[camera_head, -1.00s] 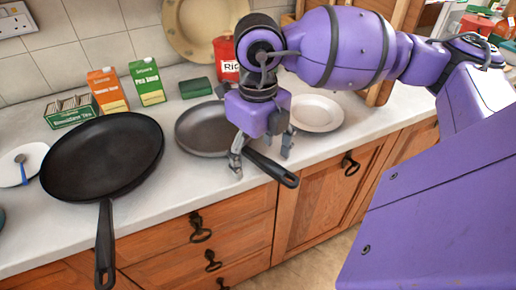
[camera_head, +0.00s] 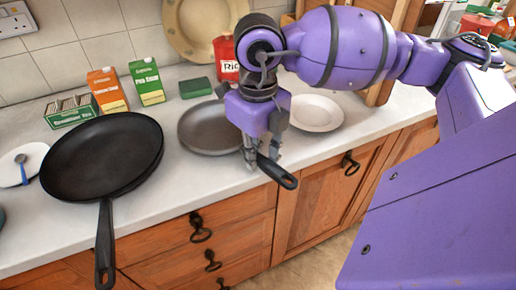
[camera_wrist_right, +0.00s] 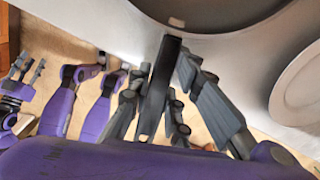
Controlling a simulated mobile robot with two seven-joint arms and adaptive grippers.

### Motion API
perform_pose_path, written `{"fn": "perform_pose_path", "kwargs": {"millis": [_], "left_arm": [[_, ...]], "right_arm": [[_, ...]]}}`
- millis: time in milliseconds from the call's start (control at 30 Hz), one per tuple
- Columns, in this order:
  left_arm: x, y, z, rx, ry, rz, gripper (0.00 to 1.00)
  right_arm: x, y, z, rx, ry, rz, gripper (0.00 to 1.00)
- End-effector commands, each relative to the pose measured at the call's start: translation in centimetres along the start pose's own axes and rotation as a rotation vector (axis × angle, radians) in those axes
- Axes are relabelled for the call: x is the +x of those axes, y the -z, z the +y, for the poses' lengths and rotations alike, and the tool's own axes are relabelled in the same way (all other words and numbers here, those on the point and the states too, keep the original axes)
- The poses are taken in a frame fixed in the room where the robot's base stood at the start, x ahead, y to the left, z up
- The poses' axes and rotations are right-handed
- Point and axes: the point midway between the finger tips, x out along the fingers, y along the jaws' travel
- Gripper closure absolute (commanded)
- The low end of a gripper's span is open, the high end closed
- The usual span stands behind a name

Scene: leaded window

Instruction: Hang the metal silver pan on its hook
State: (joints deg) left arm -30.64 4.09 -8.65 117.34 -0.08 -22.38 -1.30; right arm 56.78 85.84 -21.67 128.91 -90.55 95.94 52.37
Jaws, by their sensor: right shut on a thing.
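The metal silver pan (camera_head: 206,130) is grey with a black handle (camera_head: 283,175). It rests on the countertop, its handle pointing toward the front edge. My right gripper (camera_head: 262,160) is shut on the handle, its fingers on either side. In the right wrist view the black handle (camera_wrist_right: 158,88) runs between the grey fingers of the right gripper (camera_wrist_right: 166,75), and the pan's rim and inside (camera_wrist_right: 215,12) show at the top. The gripper covers part of the pan in the head view. No hook shows. My left gripper does not show in the head view.
A larger black frying pan (camera_head: 103,155) lies to the left, its handle over the front edge. A white plate (camera_head: 315,113) is close on the right. Cartons (camera_head: 108,90), a green block (camera_head: 195,88) and a red rice tin (camera_head: 226,58) stand behind. Drawers (camera_head: 210,235) lie below.

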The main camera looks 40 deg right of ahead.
Motion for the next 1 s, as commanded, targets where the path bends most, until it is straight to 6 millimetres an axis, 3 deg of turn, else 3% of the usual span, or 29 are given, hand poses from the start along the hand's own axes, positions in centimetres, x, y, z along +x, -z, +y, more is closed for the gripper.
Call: {"fn": "perform_pose_path", "kwargs": {"millis": [433, 1000], "left_arm": [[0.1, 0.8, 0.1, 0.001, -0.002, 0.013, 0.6], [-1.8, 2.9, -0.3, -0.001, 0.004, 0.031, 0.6]], "right_arm": [[-0.6, -0.1, 0.0, 0.0, 0.0, -0.004, 1.0], [-4.9, -0.1, 0.0, 0.0, 0.0, -0.006, 1.0]]}}
